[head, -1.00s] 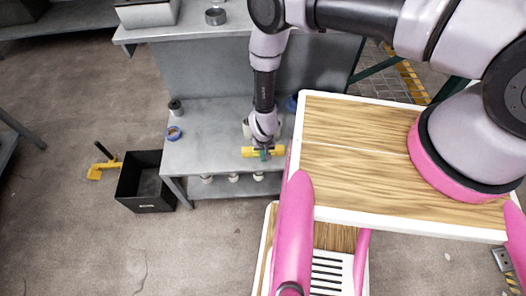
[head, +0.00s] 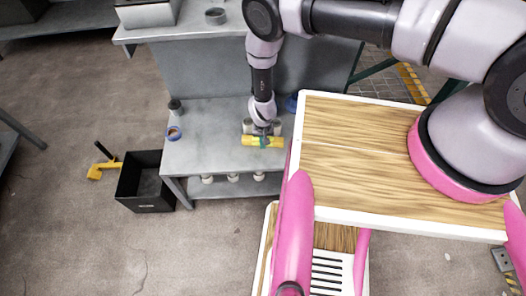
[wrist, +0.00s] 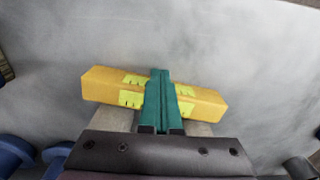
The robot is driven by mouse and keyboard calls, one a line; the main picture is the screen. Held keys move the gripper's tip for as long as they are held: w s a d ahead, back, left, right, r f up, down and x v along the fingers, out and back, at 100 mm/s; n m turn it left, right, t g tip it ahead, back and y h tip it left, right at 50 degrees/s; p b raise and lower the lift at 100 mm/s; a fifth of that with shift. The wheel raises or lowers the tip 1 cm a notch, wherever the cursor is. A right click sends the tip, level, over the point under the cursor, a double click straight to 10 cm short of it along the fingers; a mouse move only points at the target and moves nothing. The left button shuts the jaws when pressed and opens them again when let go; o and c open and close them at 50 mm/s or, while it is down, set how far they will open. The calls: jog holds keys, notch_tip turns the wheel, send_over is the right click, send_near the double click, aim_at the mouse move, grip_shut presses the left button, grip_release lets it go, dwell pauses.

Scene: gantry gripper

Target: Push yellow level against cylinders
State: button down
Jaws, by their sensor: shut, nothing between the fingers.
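The yellow level (head: 252,140) lies on the grey workbench near its front edge. In the wrist view the level (wrist: 105,85) is slightly tilted across the picture, with lime labels. Pale grey cylinders (head: 248,125) stand just behind it; in the wrist view a cylinder (wrist: 198,129) shows partly below the level, and any small gap is hard to judge. My gripper (head: 264,144) is shut and empty. Its green fingers (wrist: 161,74) cross the middle of the level, tips at the side away from the cylinders. The gripper body hides part of the cylinders.
Several white cylinders stand on the lower shelf (head: 222,188). A black bin (head: 146,185) stands on the floor.

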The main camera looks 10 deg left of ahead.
jog(key=shift+w+a, duration=0.2)
jog(key=shift+w, duration=0.6)
jog(key=shift+w+a, duration=0.2)
jog(key=shift+w, duration=0.65)
jog(key=shift+w+a, duration=0.2)
jog(key=shift+w, duration=0.6)
jog(key=shift+s+d+r, duration=0.1)
jog(key=shift+s+r, duration=0.25)
jog(key=shift+r, duration=0.2)
jog(key=shift+s+d+r, duration=0.1)
jog(key=shift+s+r, duration=0.2)
jog(key=shift+r, duration=0.25)
notch_tip(320, 180, up, 7)
jog(key=shift+f, duration=0.1)
jog(key=shift+s, duration=0.1)
